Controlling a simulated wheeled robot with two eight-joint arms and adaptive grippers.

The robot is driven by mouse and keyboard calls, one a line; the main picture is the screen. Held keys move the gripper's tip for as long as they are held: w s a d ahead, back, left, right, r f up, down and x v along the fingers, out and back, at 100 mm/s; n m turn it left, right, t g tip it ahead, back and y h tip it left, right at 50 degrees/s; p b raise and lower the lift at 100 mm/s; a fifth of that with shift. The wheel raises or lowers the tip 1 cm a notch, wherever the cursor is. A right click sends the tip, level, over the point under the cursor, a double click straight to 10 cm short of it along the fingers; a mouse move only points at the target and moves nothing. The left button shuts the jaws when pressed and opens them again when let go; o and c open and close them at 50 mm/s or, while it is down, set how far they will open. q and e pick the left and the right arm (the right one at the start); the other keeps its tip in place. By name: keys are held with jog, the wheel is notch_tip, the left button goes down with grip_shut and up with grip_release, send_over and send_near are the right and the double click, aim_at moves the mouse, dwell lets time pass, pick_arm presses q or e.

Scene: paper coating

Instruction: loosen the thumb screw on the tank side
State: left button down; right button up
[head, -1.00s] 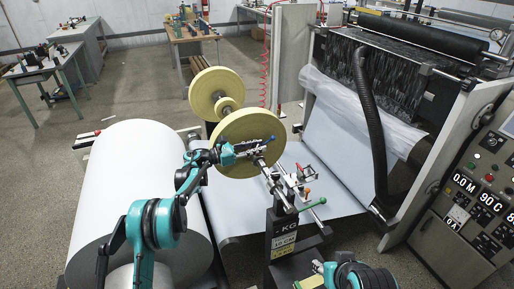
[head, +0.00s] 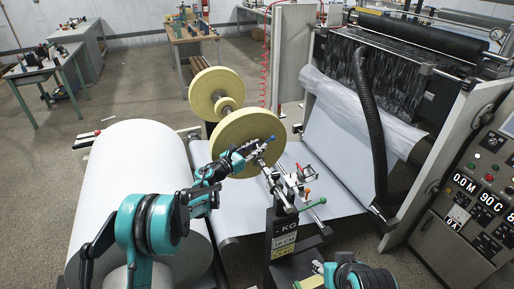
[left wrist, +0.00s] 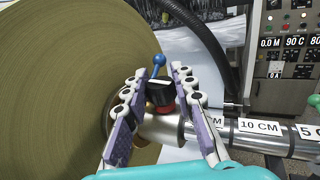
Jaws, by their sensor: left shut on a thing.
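My left gripper (head: 258,146) is at the shaft in front of the near yellow roll (head: 245,130). In the left wrist view, its two fingers (left wrist: 160,95) are closed in on both sides of a small black-topped, red-based knob (left wrist: 161,93), the thumb screw, on a metal collar around the shaft (left wrist: 220,132). A blue ball lever (left wrist: 158,62) stands just behind the knob. The fingers hide the knob's sides. In the head view the gripper covers most of the knob. My right gripper is not seen; only part of my right arm shows at the bottom.
The shaft carries labels such as 10 CM (left wrist: 260,127). A green ball lever (head: 319,202) and a stand (head: 283,230) are to the gripper's right. A large white roll (head: 140,190) lies under my left arm. A black hose (head: 370,120) hangs beyond.

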pick_arm(q)
jog(key=c, duration=1.2)
grip_release()
jog(key=v, duration=1.2)
